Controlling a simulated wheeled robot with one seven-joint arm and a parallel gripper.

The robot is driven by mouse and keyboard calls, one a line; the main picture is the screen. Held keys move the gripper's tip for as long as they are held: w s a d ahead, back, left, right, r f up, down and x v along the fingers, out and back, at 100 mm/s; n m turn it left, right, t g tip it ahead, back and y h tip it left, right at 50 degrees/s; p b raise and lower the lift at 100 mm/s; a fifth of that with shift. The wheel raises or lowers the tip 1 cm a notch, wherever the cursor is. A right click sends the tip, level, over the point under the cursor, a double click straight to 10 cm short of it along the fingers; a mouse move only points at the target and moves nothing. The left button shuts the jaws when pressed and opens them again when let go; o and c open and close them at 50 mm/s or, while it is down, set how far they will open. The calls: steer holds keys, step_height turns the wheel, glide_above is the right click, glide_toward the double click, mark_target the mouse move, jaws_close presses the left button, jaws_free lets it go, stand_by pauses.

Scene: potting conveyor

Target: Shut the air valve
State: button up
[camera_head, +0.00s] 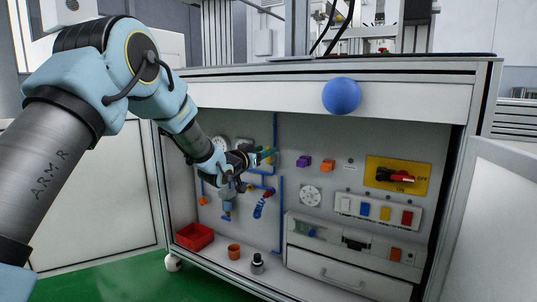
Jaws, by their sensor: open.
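My gripper (264,157) reaches into the open cabinet from the left, in front of the blue air pipes on the back panel. It is open, with nothing seen between its fingers, which are small and partly dark here. The air line's blue pipe (276,135) runs down the panel beside the fingertips. A small red and yellow fitting (269,192) sits on the line just below the gripper, above a coiled blue hose (260,208). The gripper and wrist hide part of the piping. I cannot tell which part is the valve handle or whether the fingers touch it.
A red rotary switch (396,176) sits on a yellow plate at right. A row of coloured switches (378,211) and a drawer (325,272) are below. A red bin (194,236), an orange cup (234,251) and a dark bottle (257,264) stand on the cabinet floor.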

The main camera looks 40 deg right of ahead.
steer(key=shift+x, duration=1.6)
jaws_close()
